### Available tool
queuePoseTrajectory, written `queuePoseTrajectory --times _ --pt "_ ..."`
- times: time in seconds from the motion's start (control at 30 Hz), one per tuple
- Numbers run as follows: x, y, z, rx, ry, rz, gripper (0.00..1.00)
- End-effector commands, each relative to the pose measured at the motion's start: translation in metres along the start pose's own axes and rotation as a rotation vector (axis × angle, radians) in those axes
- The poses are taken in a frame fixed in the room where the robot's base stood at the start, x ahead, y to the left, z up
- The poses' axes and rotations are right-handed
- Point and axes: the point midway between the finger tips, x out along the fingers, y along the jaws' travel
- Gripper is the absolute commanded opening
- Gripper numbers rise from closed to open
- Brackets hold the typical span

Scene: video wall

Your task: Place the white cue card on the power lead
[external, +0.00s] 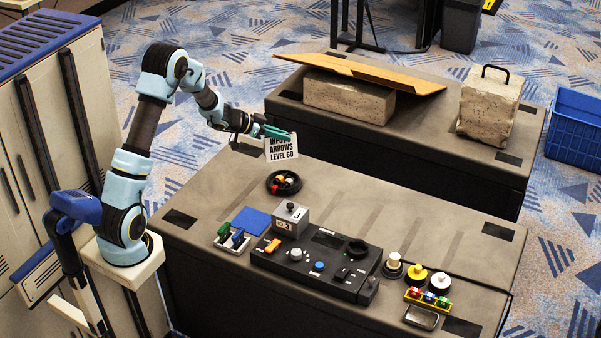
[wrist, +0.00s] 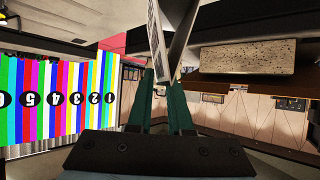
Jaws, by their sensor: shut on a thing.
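My gripper (external: 277,133), with green fingers, is shut on the white cue card (external: 281,149), which carries black lettering ending in "ARROWS LEVEL 60". The card hangs upright from the fingers, above the near bench. The power lead (external: 271,190) is a black coil with red and yellow ends, lying flat on the bench below the card in the picture. Card and lead are apart. In the wrist view the card (wrist: 175,32) shows nearly edge-on between the green fingertips of my gripper (wrist: 163,77). The lead does not show there.
Knobs and a yellow rack (external: 428,299) sit at right. The far bench holds stone blocks (external: 349,98) and a cardboard sheet (external: 375,74).

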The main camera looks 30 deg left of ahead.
Motion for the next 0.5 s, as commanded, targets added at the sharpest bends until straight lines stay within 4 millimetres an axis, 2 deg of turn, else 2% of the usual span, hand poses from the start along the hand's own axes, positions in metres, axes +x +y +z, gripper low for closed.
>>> queuePoseTrajectory --times 0.1,0.3,0.5 --pt "0.009 -0.003 -0.003 -0.015 -0.003 -0.023 0.00" --pt "0.028 -0.003 0.027 -0.020 -0.008 -0.026 0.00" --pt "0.038 -0.003 0.044 -0.017 -0.005 -0.027 0.00"
